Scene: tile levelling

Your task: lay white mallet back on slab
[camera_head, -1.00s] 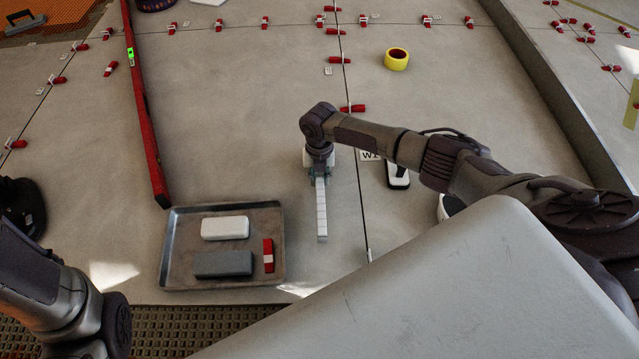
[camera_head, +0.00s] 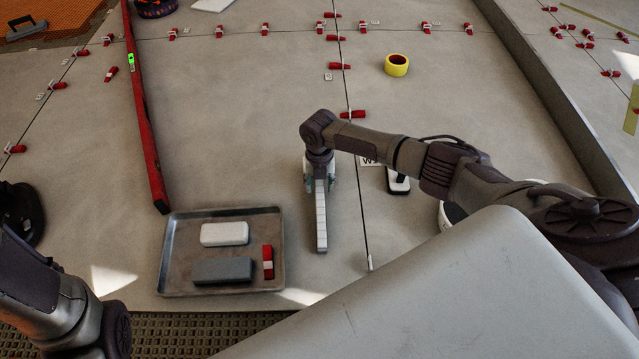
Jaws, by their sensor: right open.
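The white mallet (camera_head: 321,222) lies on the grey slab (camera_head: 240,120), its ribbed light handle pointing toward me, right of the metal tray. Its head is mostly hidden under my right gripper (camera_head: 320,183), with white edges showing at both sides. The right gripper points down over the mallet, its jaws open on either side of it. Whether the fingers touch the mallet cannot be told. My left arm shows at the lower left, but its gripper is outside the view.
The tray (camera_head: 172,250) holds a white block (camera_head: 224,234), a grey block (camera_head: 222,270) and a red-and-white piece (camera_head: 268,262). A red level (camera_head: 148,130) lies along the left. Yellow tape (camera_head: 397,65) sits at the back. Red wedges line the joints. Slab between level and mallet is clear.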

